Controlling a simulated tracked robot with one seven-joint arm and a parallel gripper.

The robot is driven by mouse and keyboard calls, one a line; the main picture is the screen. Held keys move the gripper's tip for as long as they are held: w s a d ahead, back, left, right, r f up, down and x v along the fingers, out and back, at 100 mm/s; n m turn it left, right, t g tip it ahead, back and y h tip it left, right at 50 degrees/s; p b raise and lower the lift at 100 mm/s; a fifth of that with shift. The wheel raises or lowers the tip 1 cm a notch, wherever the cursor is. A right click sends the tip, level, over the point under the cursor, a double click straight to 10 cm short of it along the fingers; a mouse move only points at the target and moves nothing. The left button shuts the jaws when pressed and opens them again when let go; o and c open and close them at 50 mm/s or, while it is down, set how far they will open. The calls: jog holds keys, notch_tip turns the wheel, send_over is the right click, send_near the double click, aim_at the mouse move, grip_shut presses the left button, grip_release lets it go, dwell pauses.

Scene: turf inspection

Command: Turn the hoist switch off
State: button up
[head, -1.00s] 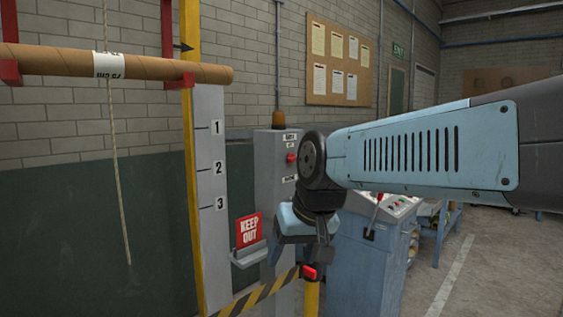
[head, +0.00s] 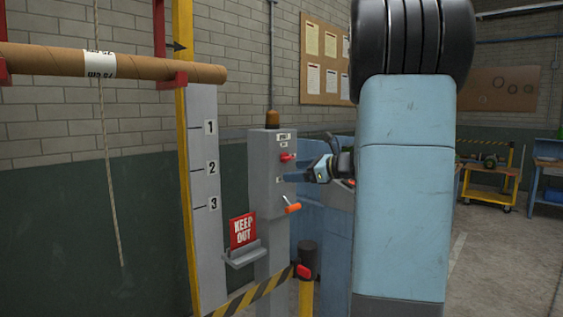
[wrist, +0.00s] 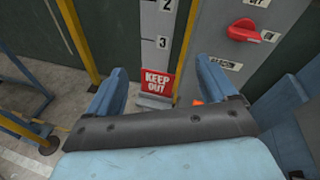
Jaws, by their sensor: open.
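The red rotary switch (head: 287,157) is on the front of a grey control post (head: 265,180), with small white labels above and below it. Its grip lies roughly level. In the wrist view the red switch (wrist: 245,30) is at upper right, beyond and to the right of my fingers. My gripper (head: 290,178) is at the post's right side, a little below the switch in the head view. In the wrist view my gripper (wrist: 161,66) is open, with nothing between its fingers. I see no contact with the switch. The label text is too small to read surely.
An orange-handled lever (head: 292,208) sticks out low on the post. A red KEEP OUT sign (head: 243,230) stands on a small ledge left of it. A striped barrier (head: 250,297) crosses in front.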

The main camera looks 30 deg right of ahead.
aim_at(290, 159)
jog(key=w+d+m+t+h, duration=0.25)
jog(key=d+m+t, duration=0.2)
jog(key=d, duration=0.65)
jog(key=shift+m+g, duration=0.45)
jog(key=x, duration=1.4)
jog(key=shift+a+r, duration=0.1)
jog(key=shift+r, duration=0.05)
jog(key=shift+c, duration=0.3)
